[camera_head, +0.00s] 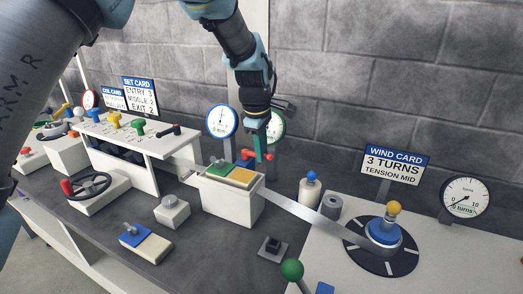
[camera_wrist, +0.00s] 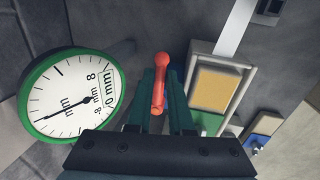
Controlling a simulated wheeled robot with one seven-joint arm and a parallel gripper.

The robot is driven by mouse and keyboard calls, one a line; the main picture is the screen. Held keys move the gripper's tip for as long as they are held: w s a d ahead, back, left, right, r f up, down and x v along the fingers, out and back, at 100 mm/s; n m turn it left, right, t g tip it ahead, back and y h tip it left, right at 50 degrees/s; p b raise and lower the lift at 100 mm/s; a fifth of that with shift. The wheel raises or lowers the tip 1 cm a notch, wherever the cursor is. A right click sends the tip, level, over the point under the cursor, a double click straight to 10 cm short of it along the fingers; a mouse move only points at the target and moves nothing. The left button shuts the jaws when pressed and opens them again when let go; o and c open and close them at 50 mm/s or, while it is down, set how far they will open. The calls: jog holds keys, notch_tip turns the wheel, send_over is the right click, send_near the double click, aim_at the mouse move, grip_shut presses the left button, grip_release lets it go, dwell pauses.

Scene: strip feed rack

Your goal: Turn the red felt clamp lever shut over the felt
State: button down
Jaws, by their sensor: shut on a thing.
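The red felt clamp lever (camera_head: 259,156) stands at the back edge of the white felt box (camera_head: 232,202). It also shows in the wrist view (camera_wrist: 160,83), lying between my gripper's fingers. My gripper (camera_head: 256,150) reaches down from above and is shut on the lever; in the wrist view its dark green fingers (camera_wrist: 163,100) sit on both sides of it. The yellow felt pad (camera_head: 241,177) and a green pad (camera_head: 220,169) lie on top of the box, and the yellow pad also shows in the wrist view (camera_wrist: 216,89). The lever's pivot is hidden behind my gripper.
A green-rimmed gauge (camera_wrist: 70,95) stands close to my gripper, and a blue-rimmed gauge (camera_head: 222,121) is left of it. A metal strip (camera_head: 300,212) runs from the box to the blue-hubbed reel (camera_head: 383,233). A blue-topped bottle (camera_head: 310,190) stands right of the box.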

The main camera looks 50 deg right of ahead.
jog(key=shift+a+m, duration=0.15)
jog(key=shift+m, duration=0.15)
dwell(0.5)
jog(key=a+m, duration=0.1)
jog(key=m, duration=0.2)
jog(key=a+m+g+b, duration=0.1)
jog(key=m, duration=0.2)
jog(key=w+a+m, duration=0.1)
jog(key=a+m, duration=0.1)
jog(key=m, duration=0.1)
jog(key=shift+w+g, duration=0.1)
jog(key=shift+g, duration=0.3)
jog(key=m, duration=0.1)
jog(key=w+a+m, duration=0.1)
jog(key=m, duration=0.1)
jog(key=m+y, duration=0.1)
jog(key=shift+w+a+g, duration=0.15)
jog(key=shift+w+g, duration=0.15)
jog(key=shift+w+a+m+y+p, duration=0.15)
jog(key=shift+w+m+p, duration=0.25)
jog(key=shift+m, duration=0.7)
jog(key=shift+w+a+m+y+p, duration=0.2)
jog(key=shift+w+m, duration=0.25)
jog(key=shift+m, duration=0.65)
jog(key=c, duration=0.8)
grip_release()
